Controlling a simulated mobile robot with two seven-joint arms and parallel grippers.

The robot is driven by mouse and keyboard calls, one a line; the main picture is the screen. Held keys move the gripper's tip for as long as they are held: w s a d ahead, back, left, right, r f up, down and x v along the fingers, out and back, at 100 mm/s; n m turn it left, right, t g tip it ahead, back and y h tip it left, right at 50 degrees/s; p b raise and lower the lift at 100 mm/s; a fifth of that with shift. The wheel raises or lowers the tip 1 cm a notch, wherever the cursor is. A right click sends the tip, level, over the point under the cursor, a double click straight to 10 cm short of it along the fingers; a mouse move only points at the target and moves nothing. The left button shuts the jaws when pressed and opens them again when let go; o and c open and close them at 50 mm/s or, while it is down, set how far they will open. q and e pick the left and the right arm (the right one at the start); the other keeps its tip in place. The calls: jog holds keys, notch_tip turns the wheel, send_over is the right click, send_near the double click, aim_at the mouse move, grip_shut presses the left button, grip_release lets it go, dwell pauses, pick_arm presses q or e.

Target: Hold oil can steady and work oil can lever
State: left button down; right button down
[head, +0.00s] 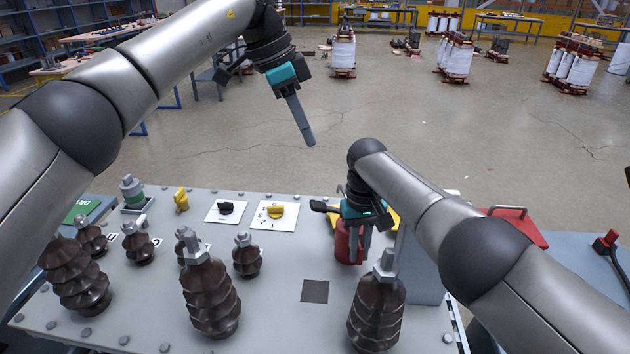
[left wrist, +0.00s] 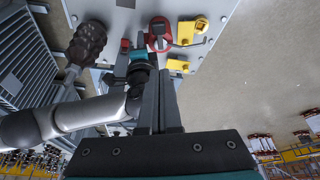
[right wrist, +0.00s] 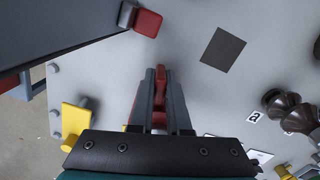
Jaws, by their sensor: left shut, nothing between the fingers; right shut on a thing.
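The red oil can (head: 346,246) stands on the grey top of the transformer, partly hidden behind my right gripper (head: 361,246). My right gripper is shut on the can; in the right wrist view, a red part of the can (right wrist: 160,88) shows between the two fingers. My left gripper (head: 309,142) is raised well above and beyond the can, with its fingers together and empty. In the left wrist view the fingers point toward a red round shape (left wrist: 160,32) that looks like the can, apart from it. I cannot make out the lever clearly.
Brown ribbed insulators (head: 210,300) stand on the grey top (head: 270,325), one (head: 377,315) close in front of the can. Yellow and black knobs (head: 276,211) are left of the can. A red lidded thing (head: 515,230) lies at the right. Open floor lies beyond.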

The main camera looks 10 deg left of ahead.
pick_arm(q)
send_over(323, 206)
notch_tip(323, 206, down, 10)
jog(key=shift+w+d+r, duration=0.1)
jog(key=shift+d, duration=0.05)
jog(key=shift+a+f, duration=0.3)
jog(key=shift+f, duration=0.25)
jog(key=shift+a+f, duration=0.3)
jog(key=shift+f, duration=0.25)
jog(key=shift+s+a+f, duration=0.2)
jog(key=shift+f, duration=0.3)
